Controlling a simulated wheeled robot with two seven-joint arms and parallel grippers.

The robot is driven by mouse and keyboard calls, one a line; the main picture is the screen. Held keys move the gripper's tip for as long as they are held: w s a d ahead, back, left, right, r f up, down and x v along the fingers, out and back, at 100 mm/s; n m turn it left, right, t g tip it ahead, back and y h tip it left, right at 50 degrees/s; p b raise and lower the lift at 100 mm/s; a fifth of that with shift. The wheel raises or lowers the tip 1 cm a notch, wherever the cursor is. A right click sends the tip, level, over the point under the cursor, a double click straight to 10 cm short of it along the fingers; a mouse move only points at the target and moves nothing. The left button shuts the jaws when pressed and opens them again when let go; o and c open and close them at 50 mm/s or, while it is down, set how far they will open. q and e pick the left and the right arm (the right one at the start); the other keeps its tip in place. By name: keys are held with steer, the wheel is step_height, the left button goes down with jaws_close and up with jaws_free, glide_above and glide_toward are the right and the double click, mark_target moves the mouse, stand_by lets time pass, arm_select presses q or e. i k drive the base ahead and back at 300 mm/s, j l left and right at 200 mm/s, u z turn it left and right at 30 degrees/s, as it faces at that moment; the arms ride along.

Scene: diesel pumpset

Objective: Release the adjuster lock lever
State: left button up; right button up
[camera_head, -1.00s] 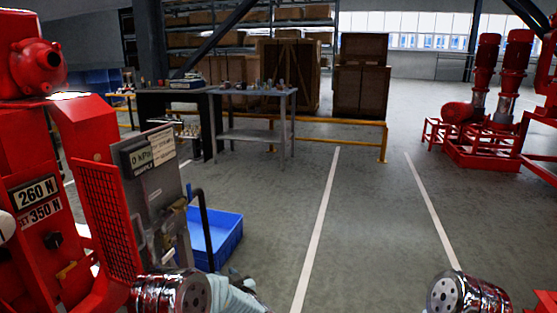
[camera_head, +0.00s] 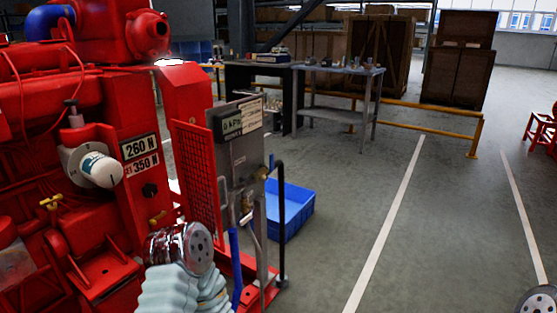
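The red pumpset (camera_head: 120,110) fills the left of the head view. Its panel carries a label (camera_head: 140,155) reading 260 N and SET 350 N. A black knob (camera_head: 150,190) sits below the label, with a small yellow lever (camera_head: 157,217) under it. Another yellow handle (camera_head: 52,201) is further left on the red body. I cannot tell for certain which is the adjuster lock lever. A chrome and pale part of my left arm shows at the bottom, in front of the pumpset. Part of my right arm shows at the bottom right corner. No gripper fingers are visible.
A red mesh guard (camera_head: 198,185) and a grey panel with a gauge sign (camera_head: 241,118) stand right of the label. A black upright lever (camera_head: 281,215) stands by a blue crate (camera_head: 297,205). A workbench (camera_head: 340,72) is behind.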

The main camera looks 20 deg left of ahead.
mark_target(153, 222)
steer(key=k+j+u, duration=0.1)
steer(key=k+u, duration=0.15)
steer(key=k, duration=0.4)
steer(key=i+u, duration=0.1)
steer(key=u, duration=2.3)
steer(key=l+u, duration=0.1)
steer(key=l, duration=0.65)
steer(key=k+l, duration=0.1)
steer(key=l, duration=0.6)
steer(key=l+u, duration=0.15)
steer(key=l, duration=0.6)
steer(key=k+l+u, duration=0.1)
steer(key=l, duration=0.6)
steer(key=k+l, duration=0.1)
steer(key=l, duration=0.55)
steer(key=k+l, duration=0.1)
steer(key=l, duration=0.55)
steer(key=j+z, duration=0.1)
